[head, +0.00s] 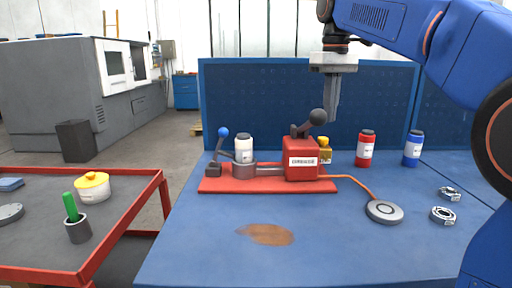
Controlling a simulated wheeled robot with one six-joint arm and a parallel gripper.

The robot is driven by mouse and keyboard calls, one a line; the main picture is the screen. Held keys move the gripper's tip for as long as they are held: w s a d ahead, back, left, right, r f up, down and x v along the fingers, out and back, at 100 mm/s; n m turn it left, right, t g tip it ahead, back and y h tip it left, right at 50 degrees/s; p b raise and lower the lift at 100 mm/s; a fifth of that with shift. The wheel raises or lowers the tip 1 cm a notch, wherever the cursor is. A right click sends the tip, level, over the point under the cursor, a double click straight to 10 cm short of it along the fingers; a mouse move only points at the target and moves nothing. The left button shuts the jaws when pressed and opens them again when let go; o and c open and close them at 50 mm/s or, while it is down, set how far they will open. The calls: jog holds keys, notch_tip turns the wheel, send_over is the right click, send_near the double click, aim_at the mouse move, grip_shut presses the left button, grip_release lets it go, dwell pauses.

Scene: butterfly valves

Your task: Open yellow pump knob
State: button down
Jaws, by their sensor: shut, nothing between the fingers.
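The pump assembly stands on a red base plate (215,184) on the blue table. It has a red box (301,165) with a white label and a grey cylinder (243,170). A lever with a blue knob (223,132) rises at its left, and a lever with a black knob (317,116) tops the red box. A small yellow item (324,148) shows behind the box, partly hidden; I cannot tell whether it is a knob or a bottle.
A white bottle (244,148), a red bottle (365,148) and a blue bottle (413,149) stand behind. A hose runs to a grey disc (384,212). Metal rings (443,215) lie right. The table's front is clear. A yellow-lidded tub (93,187) stands on the left cart.

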notch_tip(320, 180, down, 7)
jog(key=shift+r, duration=0.2)
dwell(0.3)
jog(key=shift+w+d, duration=0.7)
jog(key=shift+d, duration=0.3)
dwell(1.3)
jog(key=shift+s+d, duration=0.1)
jog(key=shift+d, duration=0.05)
notch_tip(320, 180, up, 6)
jog(key=shift+s+d, duration=0.15)
dwell(0.8)
